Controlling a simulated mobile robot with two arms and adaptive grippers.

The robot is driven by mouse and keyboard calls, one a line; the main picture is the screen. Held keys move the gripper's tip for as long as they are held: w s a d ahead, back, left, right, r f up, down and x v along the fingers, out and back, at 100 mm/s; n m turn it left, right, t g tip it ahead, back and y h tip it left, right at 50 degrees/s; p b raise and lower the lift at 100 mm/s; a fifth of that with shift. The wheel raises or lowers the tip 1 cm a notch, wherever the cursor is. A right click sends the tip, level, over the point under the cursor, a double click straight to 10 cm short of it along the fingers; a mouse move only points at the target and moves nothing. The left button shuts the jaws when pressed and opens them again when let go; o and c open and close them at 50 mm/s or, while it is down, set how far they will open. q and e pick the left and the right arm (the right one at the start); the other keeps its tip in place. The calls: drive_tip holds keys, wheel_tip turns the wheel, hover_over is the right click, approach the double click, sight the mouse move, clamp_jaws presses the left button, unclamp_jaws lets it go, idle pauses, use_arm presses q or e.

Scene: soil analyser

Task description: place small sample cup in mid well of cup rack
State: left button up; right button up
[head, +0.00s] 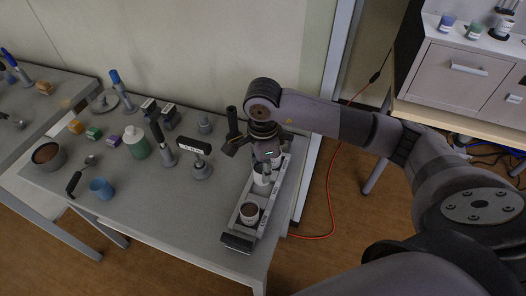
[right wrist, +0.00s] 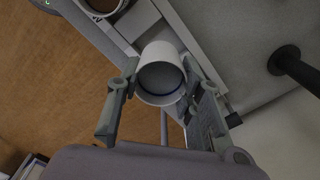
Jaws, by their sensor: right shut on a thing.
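My right gripper (head: 264,160) is shut on a small white sample cup (head: 261,178), over the middle of the cup rack. In the right wrist view the cup (right wrist: 160,76) sits between the two fingers (right wrist: 163,95), with its open mouth toward the camera; it looks empty. The grey cup rack (head: 234,226) is long and narrow and lies along the right side of the table. I cannot tell whether the cup's base is in the mid well or just above it. My left gripper is not in view.
A cup of dark soil (head: 249,212) stands in the rack's near end. A labelled stand (head: 202,171) is left of the rack. The table's front middle is clear.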

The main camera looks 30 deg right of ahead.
drive_tip(key=shift+f+p, duration=0.3)
drive_tip(key=shift+f, duration=2.3)
drive_tip(key=shift+f, duration=0.15)
drive_tip(key=o, duration=1.2)
